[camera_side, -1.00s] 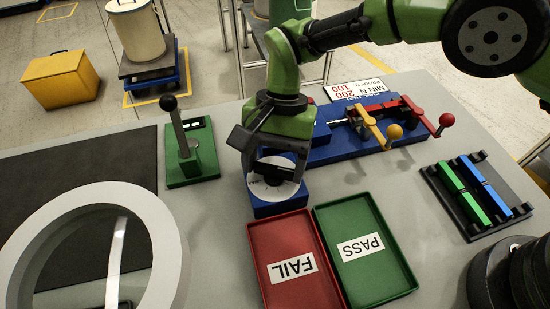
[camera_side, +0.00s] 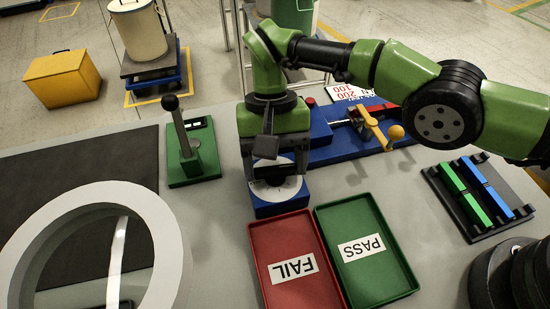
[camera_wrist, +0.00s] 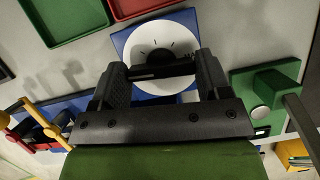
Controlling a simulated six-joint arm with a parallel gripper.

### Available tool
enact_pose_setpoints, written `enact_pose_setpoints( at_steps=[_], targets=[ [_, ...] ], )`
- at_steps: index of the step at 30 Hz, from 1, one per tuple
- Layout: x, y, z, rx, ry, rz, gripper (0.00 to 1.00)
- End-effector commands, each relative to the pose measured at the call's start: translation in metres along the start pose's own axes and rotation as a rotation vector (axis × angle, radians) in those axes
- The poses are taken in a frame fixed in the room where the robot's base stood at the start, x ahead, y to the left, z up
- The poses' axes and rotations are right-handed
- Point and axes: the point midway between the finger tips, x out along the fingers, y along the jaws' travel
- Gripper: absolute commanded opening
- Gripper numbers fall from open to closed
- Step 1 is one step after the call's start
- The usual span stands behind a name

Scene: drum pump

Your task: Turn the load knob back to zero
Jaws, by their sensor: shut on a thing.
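The load knob is a black bar on a white dial (camera_side: 287,192) with tick marks, on a blue base (camera_side: 276,210). In the side view my gripper (camera_side: 273,178) points down over the dial and hides much of the knob. In the wrist view the black knob (camera_wrist: 160,70) lies between my two fingers, across the white dial (camera_wrist: 162,36). My fingers are shut on the knob. The exact dial reading is too small to tell.
Red FAIL tray (camera_side: 286,291) and green PASS tray (camera_side: 375,279) lie just in front of the dial. A green lever stand (camera_side: 194,165) is left. A blue fixture with a yellow-handled clamp (camera_side: 372,128) is behind right. A rack of green and blue bars (camera_side: 478,195) is far right.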

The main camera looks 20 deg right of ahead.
Motion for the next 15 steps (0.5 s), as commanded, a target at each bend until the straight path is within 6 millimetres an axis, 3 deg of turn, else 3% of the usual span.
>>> enact_pose_setpoints(
  at_steps=[12, 13, 15],
  targets=[
    [-0.0002, 0.0010, 0.0010, 0.004, -0.008, 0.004, 0.47],
    [-0.0001, 0.0010, 0.0010, 0.004, -0.008, 0.004, 0.77],
    [-0.0001, 0.0010, 0.0010, 0.004, -0.008, 0.003, 0.93]
  ],
)
